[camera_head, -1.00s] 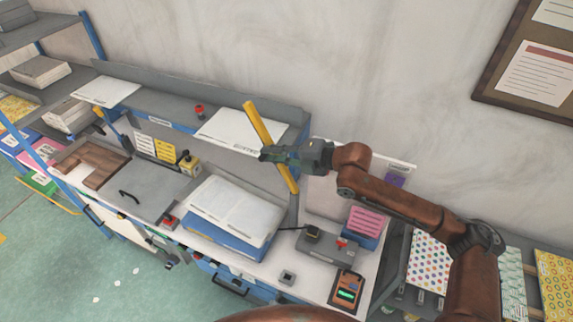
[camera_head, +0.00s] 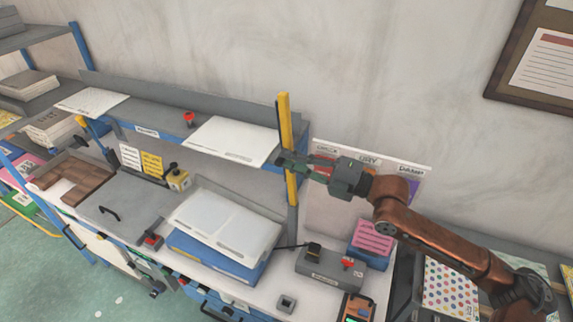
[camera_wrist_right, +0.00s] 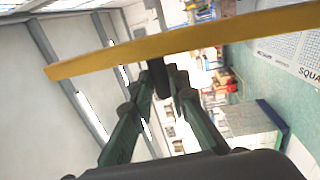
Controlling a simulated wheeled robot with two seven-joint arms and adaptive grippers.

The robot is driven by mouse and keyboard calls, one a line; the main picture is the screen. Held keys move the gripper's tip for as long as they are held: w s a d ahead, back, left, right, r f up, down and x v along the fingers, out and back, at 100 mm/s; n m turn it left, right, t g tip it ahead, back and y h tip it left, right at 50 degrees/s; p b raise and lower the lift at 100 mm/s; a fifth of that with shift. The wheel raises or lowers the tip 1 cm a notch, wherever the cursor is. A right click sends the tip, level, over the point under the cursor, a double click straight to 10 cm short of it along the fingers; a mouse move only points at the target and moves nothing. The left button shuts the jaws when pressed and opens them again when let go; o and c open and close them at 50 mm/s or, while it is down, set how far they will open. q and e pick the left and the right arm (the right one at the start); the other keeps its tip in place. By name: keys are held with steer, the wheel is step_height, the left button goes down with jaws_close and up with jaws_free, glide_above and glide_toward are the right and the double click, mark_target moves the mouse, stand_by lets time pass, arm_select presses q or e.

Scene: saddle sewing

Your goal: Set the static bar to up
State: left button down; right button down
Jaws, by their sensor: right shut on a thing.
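The static bar is a long yellow bar (camera_head: 286,125) at the right end of the bench's upper shelf. It stands almost upright, rising above the shelf and reaching down below it. My right gripper (camera_head: 286,160) comes in from the right and is shut on the bar around its middle. In the right wrist view the yellow bar (camera_wrist_right: 200,40) crosses the top of the picture, and the dark fingers (camera_wrist_right: 158,70) meet at it. My left gripper is not in view.
The upper shelf holds white sheets (camera_head: 232,139) and a red button (camera_head: 189,118). Below are a stack of white sheets on a blue base (camera_head: 225,225), a grey box with a red switch (camera_head: 330,267) and pink notes (camera_head: 373,237). The wall above the shelf is clear.

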steer(key=shift+w+d+r, duration=0.1)
steer(key=shift+d+r, duration=0.05)
steer(key=shift+d, duration=0.05)
steer(key=c, duration=2)
jaws_free()
steer(key=shift+d, duration=0.1)
steer(key=shift+o, duration=0.8)
steer(key=v, duration=1.1)
steer(key=shift+s+d+f, duration=0.25)
steer(key=shift+s+d, duration=0.05)
steer(key=shift+s, duration=0.05)
